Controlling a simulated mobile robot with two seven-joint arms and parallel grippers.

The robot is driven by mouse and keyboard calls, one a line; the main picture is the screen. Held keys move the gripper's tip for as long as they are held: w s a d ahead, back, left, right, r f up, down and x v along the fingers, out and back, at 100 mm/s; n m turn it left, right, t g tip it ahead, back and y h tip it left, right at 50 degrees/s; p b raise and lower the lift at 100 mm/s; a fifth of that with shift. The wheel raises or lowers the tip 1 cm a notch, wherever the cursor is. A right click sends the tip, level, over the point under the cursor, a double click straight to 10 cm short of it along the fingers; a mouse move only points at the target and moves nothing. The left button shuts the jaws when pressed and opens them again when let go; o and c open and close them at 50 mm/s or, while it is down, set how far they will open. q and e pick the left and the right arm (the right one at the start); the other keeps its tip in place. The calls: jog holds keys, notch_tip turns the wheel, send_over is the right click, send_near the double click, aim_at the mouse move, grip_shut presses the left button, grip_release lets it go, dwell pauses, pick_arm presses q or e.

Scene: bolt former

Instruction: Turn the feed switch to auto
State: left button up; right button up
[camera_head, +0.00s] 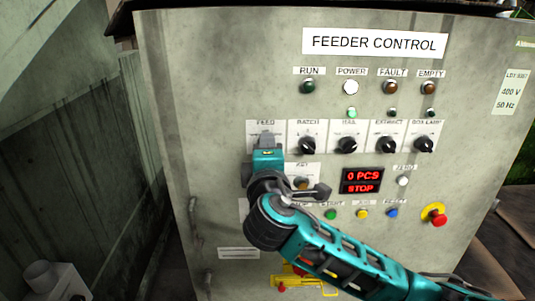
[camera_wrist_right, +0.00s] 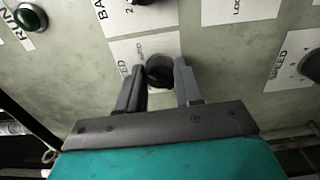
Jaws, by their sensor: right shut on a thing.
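The feed switch is a round black knob (camera_wrist_right: 160,72) on a white label plate, seen between my fingertips in the right wrist view. In the head view the plate marked FEED (camera_head: 252,130) shows at the left end of the switch row, but my gripper hides its knob. My right gripper (camera_head: 266,139) reaches the panel there; in the right wrist view its grey fingers (camera_wrist_right: 158,78) are closed on the knob from both sides. My left gripper is not in view.
The feeder control cabinet (camera_head: 220,60) carries more black knobs (camera_head: 347,145) right of the feed switch. A red display (camera_head: 362,181) reads 0 PCS, STOP. Below are coloured buttons and a red emergency stop (camera_head: 436,214). The power lamp (camera_head: 351,87) looks white.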

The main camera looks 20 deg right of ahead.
dwell(0.4)
jog(key=o, duration=1.1)
jog(key=shift+c, duration=0.2)
jog(key=v, duration=1.3)
